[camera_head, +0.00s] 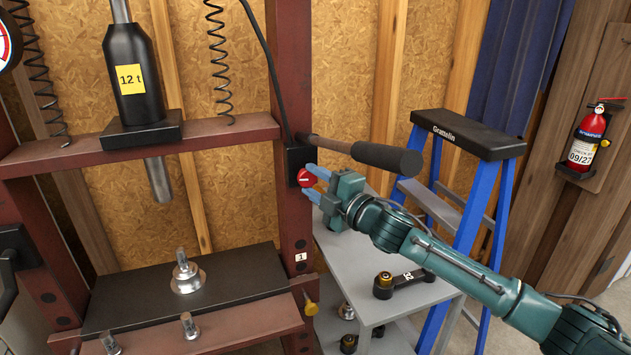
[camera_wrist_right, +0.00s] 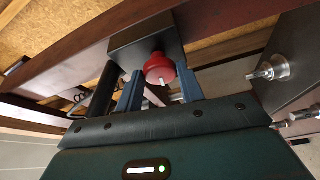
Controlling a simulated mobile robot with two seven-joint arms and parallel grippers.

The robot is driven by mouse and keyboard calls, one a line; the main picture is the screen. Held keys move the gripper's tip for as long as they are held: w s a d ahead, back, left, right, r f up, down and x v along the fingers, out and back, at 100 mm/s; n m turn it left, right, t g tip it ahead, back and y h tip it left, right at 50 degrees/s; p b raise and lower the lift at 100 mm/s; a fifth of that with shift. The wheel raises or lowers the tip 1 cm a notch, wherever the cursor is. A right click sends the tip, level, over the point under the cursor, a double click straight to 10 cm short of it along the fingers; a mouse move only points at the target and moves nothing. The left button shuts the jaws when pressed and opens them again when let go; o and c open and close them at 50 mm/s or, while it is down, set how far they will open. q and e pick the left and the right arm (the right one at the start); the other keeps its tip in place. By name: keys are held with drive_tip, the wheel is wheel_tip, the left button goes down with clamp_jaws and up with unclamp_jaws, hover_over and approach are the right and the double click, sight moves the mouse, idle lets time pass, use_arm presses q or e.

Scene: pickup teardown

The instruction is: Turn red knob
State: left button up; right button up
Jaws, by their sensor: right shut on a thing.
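The red knob (camera_head: 304,178) sits on a black box on the right red post of the press, with a white mark on its face. My right gripper (camera_head: 309,181) reaches in from the right with its blue fingers around the knob. In the right wrist view the red knob (camera_wrist_right: 160,66) shows between the two fingertips (camera_wrist_right: 159,84), in front of the black box (camera_wrist_right: 147,42). The gripper is shut on the knob. My left gripper is not in view.
A black-handled lever (camera_head: 385,157) juts out just above my right gripper. A grey cart (camera_head: 335,262) stands below my right arm, and a blue stepladder (camera_head: 478,205) is behind it. The press bed (camera_head: 110,310) with metal fittings is at the left.

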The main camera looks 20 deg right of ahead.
drive_tip(key=o, duration=1)
drive_tip(key=shift+s+d+f, duration=0.15)
drive_tip(key=shift+s+d, duration=0.1)
drive_tip(key=shift+s, duration=0.25)
drive_tip(key=shift+b+v, duration=2.15)
drive_tip(key=shift+v, duration=3.85)
